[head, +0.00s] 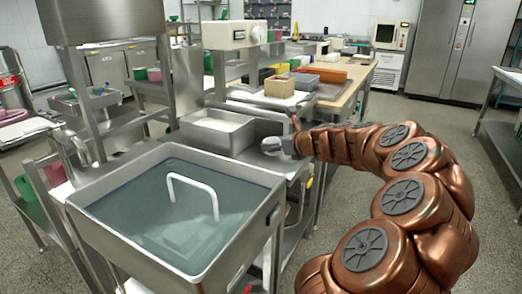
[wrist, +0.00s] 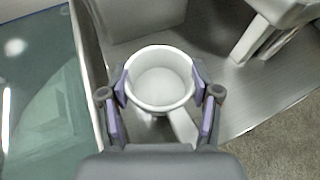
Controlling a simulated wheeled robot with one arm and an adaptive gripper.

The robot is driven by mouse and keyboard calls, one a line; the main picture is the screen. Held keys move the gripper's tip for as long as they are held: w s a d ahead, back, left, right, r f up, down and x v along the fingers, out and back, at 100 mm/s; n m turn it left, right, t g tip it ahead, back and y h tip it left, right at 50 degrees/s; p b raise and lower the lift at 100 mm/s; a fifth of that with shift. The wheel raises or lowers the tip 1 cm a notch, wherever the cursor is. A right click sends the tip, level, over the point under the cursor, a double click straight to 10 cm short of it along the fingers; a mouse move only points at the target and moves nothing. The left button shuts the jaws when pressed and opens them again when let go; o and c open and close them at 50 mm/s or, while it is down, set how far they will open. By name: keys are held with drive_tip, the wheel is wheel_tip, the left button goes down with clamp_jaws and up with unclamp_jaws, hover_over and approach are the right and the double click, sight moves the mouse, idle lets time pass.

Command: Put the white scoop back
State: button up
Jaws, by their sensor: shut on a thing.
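The white scoop (wrist: 161,105) is a round cup seen from above in the wrist view, with a pale handle running toward the lower right. My gripper (wrist: 160,88) is shut on the scoop, one purple-padded finger on each side of the cup. In the head view my gripper (head: 278,146) is at the end of the copper arm, just right of a steel tray with white contents (head: 219,118). The scoop is hard to make out there. I cannot tell if it touches the steel surface (wrist: 255,88) below it.
A steel basin of bluish liquid (head: 81,211) with a white curved handle (head: 192,180) stands in front, left of my arm. A tan block (head: 279,87), an orange box (head: 325,72) and several containers sit on the bench behind. Floor at right is clear.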

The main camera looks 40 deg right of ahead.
drive_tip(key=b, duration=0.2)
hover_over(261, 154)
drive_tip(key=shift+s+f, duration=0.1)
drive_tip(key=shift+f, duration=0.4)
wheel_tip(261, 154, down, 4)
drive_tip(key=shift+a+r+b, duration=0.1)
drive_tip(key=shift+r+b, duration=0.15)
drive_tip(key=shift+b, duration=0.75)
drive_tip(key=shift+r, duration=0.1)
drive_tip(key=o, duration=1.1)
drive_tip(key=shift+o, duration=0.2)
